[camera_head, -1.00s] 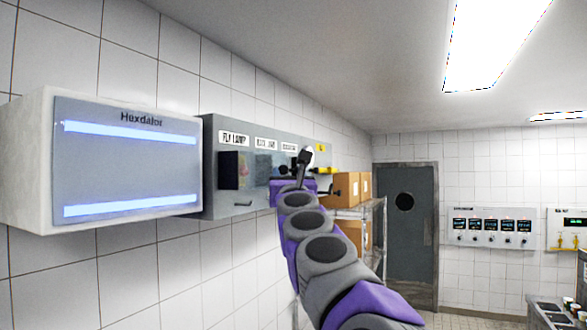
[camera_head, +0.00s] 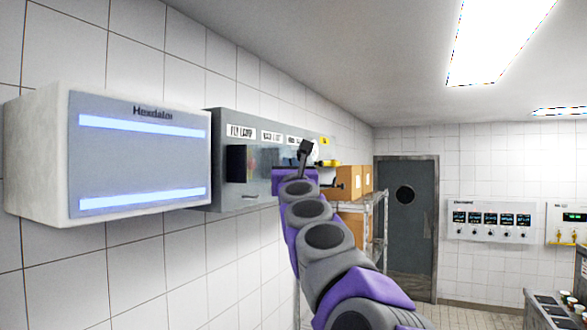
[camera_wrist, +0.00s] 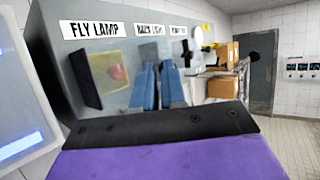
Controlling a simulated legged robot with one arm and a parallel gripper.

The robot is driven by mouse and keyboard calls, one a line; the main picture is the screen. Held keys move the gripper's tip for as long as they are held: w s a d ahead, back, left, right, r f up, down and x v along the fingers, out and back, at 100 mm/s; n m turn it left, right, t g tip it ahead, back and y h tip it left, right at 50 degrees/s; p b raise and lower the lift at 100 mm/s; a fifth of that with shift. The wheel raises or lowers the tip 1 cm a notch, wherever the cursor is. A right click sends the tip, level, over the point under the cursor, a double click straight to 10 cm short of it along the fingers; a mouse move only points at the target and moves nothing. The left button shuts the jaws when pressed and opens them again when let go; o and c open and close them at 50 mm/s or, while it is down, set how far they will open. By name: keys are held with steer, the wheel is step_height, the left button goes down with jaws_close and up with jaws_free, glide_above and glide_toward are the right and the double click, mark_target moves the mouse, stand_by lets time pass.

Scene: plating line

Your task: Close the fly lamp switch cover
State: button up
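The fly lamp switch cover (camera_wrist: 84,80) is a dark flap under the FLY LAMP label (camera_wrist: 92,29) on the grey wall panel. It stands swung out to the left in the wrist view, and it shows in the head view as a dark block (camera_head: 237,163). A reddish, blurred patch (camera_wrist: 118,73) lies to its right, where the switch sits. My gripper (camera_wrist: 158,66) has two blue fingers pointing at the panel, right of the cover and apart from it in the picture. Only a narrow gap shows between the fingers, with nothing clearly held. Its fingertips are hard to make out in the head view.
A white lamp box with two lit tubes (camera_head: 140,160) juts from the wall left of the panel (camera_head: 225,120). Other labelled switches sit to the right, with a dark lever (camera_wrist: 186,52). Cardboard boxes (camera_head: 348,181) stand on a shelf beyond.

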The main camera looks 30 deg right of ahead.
steer(key=shift+a, duration=0.4)
steer(key=shift+c, duration=0.7)
steer(key=shift+w+a+f, duration=0.1)
steer(key=shift+w+a, duration=0.1)
steer(key=shift+a, duration=0.1)
jaws_close()
steer(key=shift+d, duration=0.1)
steer(key=shift+o, duration=2)
jaws_free()
steer(key=shift+d+f, duration=0.1)
steer(key=shift+d, duration=1)
steer(key=o, duration=0.3)
steer(key=shift+d, duration=0.45)
steer(key=shift+o, duration=0.6)
steer(key=shift+a, duration=0.1)
steer(key=shift+o, duration=0.6)
steer(key=shift+a, duration=1.1)
steer(key=b+v, duration=0.7)
steer(key=v, duration=1)
steer(key=shift+s+a, duration=0.15)
steer(key=shift+a, duration=0.15)
